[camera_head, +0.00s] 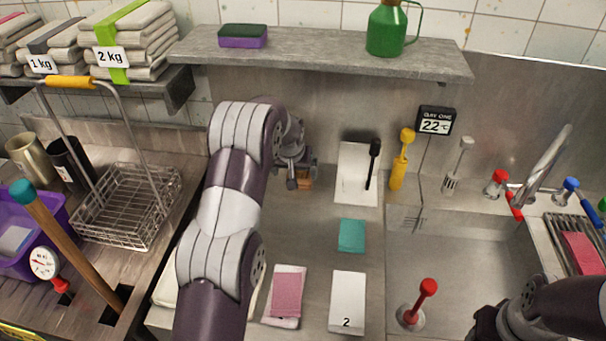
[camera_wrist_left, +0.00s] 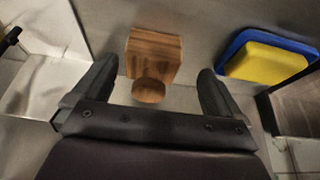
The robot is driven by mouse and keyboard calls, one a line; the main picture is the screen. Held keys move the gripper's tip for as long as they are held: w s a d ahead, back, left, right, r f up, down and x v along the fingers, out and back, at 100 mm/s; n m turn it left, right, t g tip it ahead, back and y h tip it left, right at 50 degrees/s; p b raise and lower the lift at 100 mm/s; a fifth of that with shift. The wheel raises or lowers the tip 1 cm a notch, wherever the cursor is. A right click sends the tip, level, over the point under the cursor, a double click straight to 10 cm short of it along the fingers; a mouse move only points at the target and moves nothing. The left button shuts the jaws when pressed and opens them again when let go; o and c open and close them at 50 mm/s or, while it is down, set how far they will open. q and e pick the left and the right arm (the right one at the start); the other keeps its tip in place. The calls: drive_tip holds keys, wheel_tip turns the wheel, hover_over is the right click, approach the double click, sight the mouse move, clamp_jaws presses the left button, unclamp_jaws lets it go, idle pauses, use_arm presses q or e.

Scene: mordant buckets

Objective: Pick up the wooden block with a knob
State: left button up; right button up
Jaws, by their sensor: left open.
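The wooden block (camera_wrist_left: 153,53) with its round knob (camera_wrist_left: 148,91) shows in the left wrist view, between and just beyond the two fingers. In the head view a small part of the block (camera_head: 305,183) shows under my left gripper (camera_head: 299,180), near the back wall of the counter. My left gripper is open; in the left wrist view its fingers (camera_wrist_left: 152,92) stand apart on either side of the knob, with nothing visibly held. My right arm comes in at the lower right of the head view, but its fingertips cannot be made out.
A yellow sponge on a blue tray (camera_wrist_left: 232,45) lies right of the block in the wrist view. A white board (camera_head: 350,188) with a black-handled tool (camera_head: 372,165) is right of the left gripper. The shelf (camera_head: 310,52) hangs above. A teal pad (camera_head: 352,236) lies nearer.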

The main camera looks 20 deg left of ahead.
sight(299, 174)
use_arm(q)
drive_tip(key=x, duration=0.1)
drive_tip(key=p+x, duration=0.1)
drive_tip(key=x, duration=0.3)
drive_tip(key=shift+w+d+r+p, duration=0.15)
drive_tip(key=shift+w+d+p, duration=0.15)
drive_tip(key=shift+d+p, duration=0.1)
drive_tip(key=shift+w+a+f, duration=0.1)
drive_tip(key=shift+a+f, duration=0.05)
drive_tip(key=shift+f, duration=0.15)
drive_tip(key=shift+r, duration=0.1)
drive_tip(key=c, duration=1.1)
drive_tip(key=shift+r, duration=0.1)
drive_tip(key=shift+r, duration=0.3)
drive_tip(key=r+b, duration=0.1)
drive_tip(key=r, duration=0.1)
drive_tip(key=d+r+b, duration=0.1)
drive_tip(key=shift+d+r, duration=0.1)
drive_tip(key=shift+r, duration=0.25)
drive_tip(key=s+d+r+b, duration=0.1)
drive_tip(key=d+r, duration=0.1)
drive_tip(key=d, duration=0.1)
drive_tip(key=s+d+r, duration=0.2)
drive_tip(key=d, duration=0.1)
drive_tip(key=s+d+r+b, duration=0.1)
drive_tip(key=s+d+r, duration=0.1)
drive_tip(key=d, duration=0.1)
drive_tip(key=shift+d+r+b, duration=0.25)
drive_tip(key=shift+d+b, duration=0.05)
